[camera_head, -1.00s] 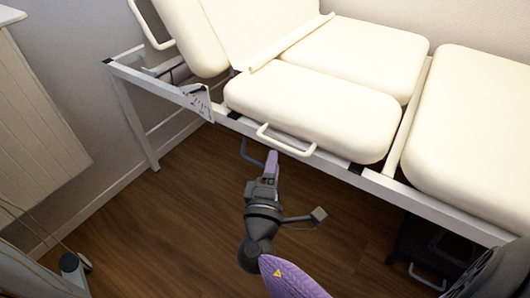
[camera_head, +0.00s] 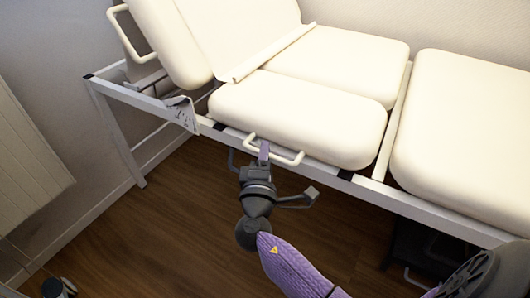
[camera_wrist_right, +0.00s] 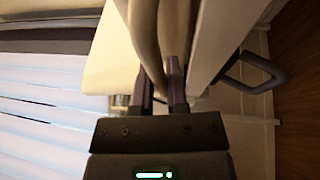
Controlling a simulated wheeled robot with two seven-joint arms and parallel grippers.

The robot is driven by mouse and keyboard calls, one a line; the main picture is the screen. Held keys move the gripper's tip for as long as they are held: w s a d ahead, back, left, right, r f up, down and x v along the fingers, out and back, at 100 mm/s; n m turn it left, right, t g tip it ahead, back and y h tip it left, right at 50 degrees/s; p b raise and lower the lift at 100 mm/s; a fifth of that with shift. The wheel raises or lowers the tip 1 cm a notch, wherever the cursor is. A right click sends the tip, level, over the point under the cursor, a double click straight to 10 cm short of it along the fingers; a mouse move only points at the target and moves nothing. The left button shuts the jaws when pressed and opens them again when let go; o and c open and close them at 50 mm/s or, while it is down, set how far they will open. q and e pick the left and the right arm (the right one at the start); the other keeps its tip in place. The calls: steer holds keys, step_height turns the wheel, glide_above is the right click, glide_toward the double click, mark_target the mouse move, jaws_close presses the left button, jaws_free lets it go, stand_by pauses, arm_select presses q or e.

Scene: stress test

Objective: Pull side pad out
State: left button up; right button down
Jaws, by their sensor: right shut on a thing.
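The side pad (camera_head: 300,118) is a cream cushion on the near side of the exam couch, lying flat beside the other cushions. A pale loop handle (camera_head: 288,160) sticks out from its front edge. My right gripper (camera_head: 264,150) reaches up from below, its purple fingers at the handle's bar. In the right wrist view, the gripper (camera_wrist_right: 159,85) has one finger on each side of the pale handle bar (camera_wrist_right: 147,45) and is shut on it. The fingers hide a little of the bar in the head view. My left gripper is not in view.
The couch's white metal frame (camera_head: 225,137) runs just under the pad. A raised backrest (camera_head: 235,35) stands behind, and another cushion (camera_head: 465,125) lies to the right. A white radiator (camera_head: 30,160) is at the left.

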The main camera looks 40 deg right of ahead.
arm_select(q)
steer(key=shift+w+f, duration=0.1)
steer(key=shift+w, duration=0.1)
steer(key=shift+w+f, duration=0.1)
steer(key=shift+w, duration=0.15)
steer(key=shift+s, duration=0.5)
arm_select(e)
steer(key=shift+a+f, duration=0.1)
steer(key=shift+a, duration=0.05)
